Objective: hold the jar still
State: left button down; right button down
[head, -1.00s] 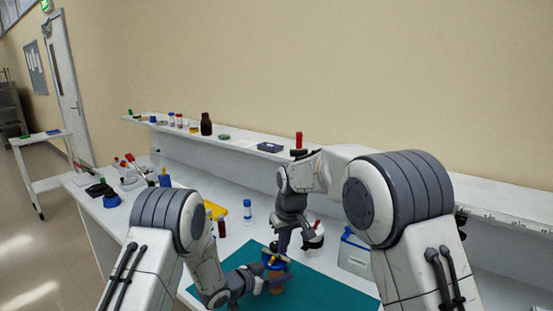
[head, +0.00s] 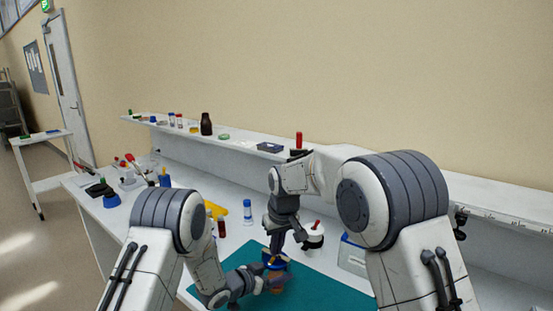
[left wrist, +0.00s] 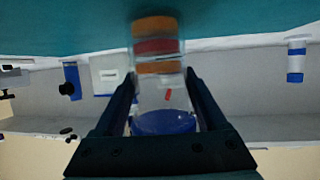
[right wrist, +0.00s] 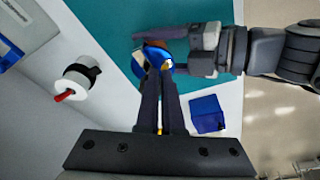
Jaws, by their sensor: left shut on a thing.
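The jar, clear with orange and red bands and a blue lid, shows in the left wrist view (left wrist: 160,95) and low in the head view (head: 277,289). My left gripper (left wrist: 160,85) is shut on the jar's sides, below the lid. The jar's base end is by the teal mat; the picture does not show whether it touches. My right gripper (right wrist: 158,72) is over the blue lid (right wrist: 152,58), its fingers close together with a narrow gap. Yellow shows by its fingers. Whether it grips anything is unclear.
The teal mat (head: 325,290) covers the bench front. A white bottle with a red tip (right wrist: 74,82) and a blue block (right wrist: 207,114) stand near. A blue-capped vial (head: 247,211) stands behind the mat. A shelf (head: 232,147) with bottles runs along the back.

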jog(key=shift+a+r, duration=0.1)
jog(key=v, duration=0.6)
jog(key=shift+w+a, duration=0.2)
jog(key=shift+w, duration=0.1)
jog(key=shift+w+d+f, duration=0.2)
jog(key=shift+d+f, duration=0.2)
jog(key=shift+f, duration=0.6)
jog(key=shift+w+d+f, duration=0.2)
jog(key=shift+d+f, duration=0.25)
jog(key=shift+f, duration=0.5)
jog(key=shift+w+d+f, duration=0.2)
jog(key=shift+d+f, duration=0.2)
jog(key=shift+f, duration=0.6)
jog(key=shift+w+a, duration=0.25)
jog(key=shift+a, duration=0.05)
jog(key=shift+s+a, duration=0.25)
jog(key=shift+a, duration=0.1)
